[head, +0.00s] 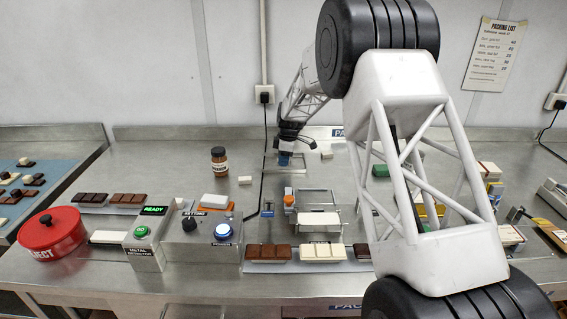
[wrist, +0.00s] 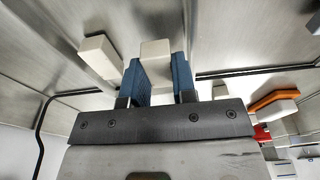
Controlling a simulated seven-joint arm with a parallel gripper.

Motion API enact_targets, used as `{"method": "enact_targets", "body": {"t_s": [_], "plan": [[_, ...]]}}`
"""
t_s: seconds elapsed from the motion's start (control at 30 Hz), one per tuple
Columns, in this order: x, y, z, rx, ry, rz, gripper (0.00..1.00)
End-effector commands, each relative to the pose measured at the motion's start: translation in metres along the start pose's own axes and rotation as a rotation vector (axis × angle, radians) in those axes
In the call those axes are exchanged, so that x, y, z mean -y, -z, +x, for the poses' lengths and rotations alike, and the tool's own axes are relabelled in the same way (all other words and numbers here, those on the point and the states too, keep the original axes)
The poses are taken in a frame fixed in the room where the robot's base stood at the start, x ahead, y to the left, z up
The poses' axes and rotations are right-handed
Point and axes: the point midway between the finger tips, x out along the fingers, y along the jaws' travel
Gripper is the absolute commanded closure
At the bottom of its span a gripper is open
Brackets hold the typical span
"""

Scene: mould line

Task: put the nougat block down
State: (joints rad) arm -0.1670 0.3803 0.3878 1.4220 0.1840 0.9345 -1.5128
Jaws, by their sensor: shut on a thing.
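My gripper (head: 285,160) is low over the back middle of the steel bench in the head view, its blue fingers pointing down. In the wrist view my gripper (wrist: 158,80) is shut on a cream block, the nougat block (wrist: 155,50), which sits between the two blue fingers. The held block cannot be made out in the head view. I cannot tell whether it touches the bench. A second cream block (wrist: 100,57) lies close beside the left finger in the wrist view, apart from the held one.
Loose cream blocks lie right (head: 327,155) and left (head: 245,180) of my gripper. A brown jar (head: 219,160) stands further left. A metal fixture (head: 316,200) is in front. The metal detector (head: 148,240) and red reject pot (head: 52,232) are front left. My arm hides part of the right side.

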Motion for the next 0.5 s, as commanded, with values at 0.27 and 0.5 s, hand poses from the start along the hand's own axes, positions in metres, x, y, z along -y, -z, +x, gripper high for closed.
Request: {"method": "enact_targets", "body": {"t_s": [0.27, 0.5], "plan": [[0.0001, -0.0021, 0.0137, 0.000, 0.000, 0.000, 0.97], [0.0002, -0.0022, 0.0144, 0.000, 0.000, 0.000, 0.97]]}}
